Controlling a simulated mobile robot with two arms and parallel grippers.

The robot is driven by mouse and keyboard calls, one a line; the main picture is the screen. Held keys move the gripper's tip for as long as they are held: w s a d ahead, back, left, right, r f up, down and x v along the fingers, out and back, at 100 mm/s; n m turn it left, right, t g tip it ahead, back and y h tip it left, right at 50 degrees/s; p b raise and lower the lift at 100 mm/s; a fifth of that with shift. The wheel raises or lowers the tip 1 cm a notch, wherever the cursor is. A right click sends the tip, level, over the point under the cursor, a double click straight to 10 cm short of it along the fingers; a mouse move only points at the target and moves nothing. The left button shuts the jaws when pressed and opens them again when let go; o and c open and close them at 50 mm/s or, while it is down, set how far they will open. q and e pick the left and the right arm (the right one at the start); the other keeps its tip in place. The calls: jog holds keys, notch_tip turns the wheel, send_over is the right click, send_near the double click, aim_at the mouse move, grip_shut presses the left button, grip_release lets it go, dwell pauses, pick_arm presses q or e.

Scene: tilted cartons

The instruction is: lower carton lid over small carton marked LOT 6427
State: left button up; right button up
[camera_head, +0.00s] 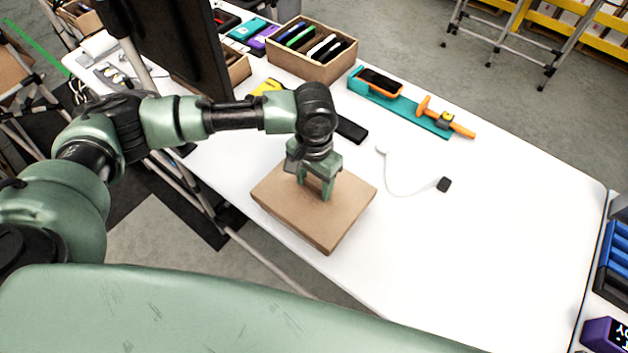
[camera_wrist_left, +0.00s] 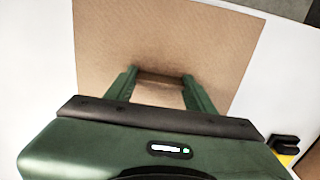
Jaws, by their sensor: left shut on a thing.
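A plain brown cardboard lid (camera_head: 284,203) is at the near edge of the white table. It also fills much of the left wrist view (camera_wrist_left: 110,38). My left gripper (camera_head: 316,194) points down at the middle of its top, shut on the lid, with a finger at each end of a narrow raised strip (camera_wrist_left: 160,78). The small carton marked LOT 6427 does not show as a separate thing, and no lettering is visible on the brown sides. Whether a carton is under the lid cannot be seen. My right gripper is not in view.
The white table (camera_head: 480,210) is clear to the right, except for a white cable (camera_head: 392,182). Behind stand a teal tray (camera_head: 412,110) with an orange tool, a brown box of phones (camera_head: 318,66) and a dark monitor (camera_head: 185,45). A black item (camera_head: 351,130) lies behind the gripper.

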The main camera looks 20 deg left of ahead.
pick_arm(q)
jog(key=shift+f, duration=0.2)
dwell(0.7)
jog(key=o, duration=1.4)
notch_tip(320, 180, up, 7)
jog(key=shift+b, duration=0.6)
jog(key=shift+r, duration=0.4)
notch_tip(320, 180, up, 7)
jog(key=p, duration=0.9)
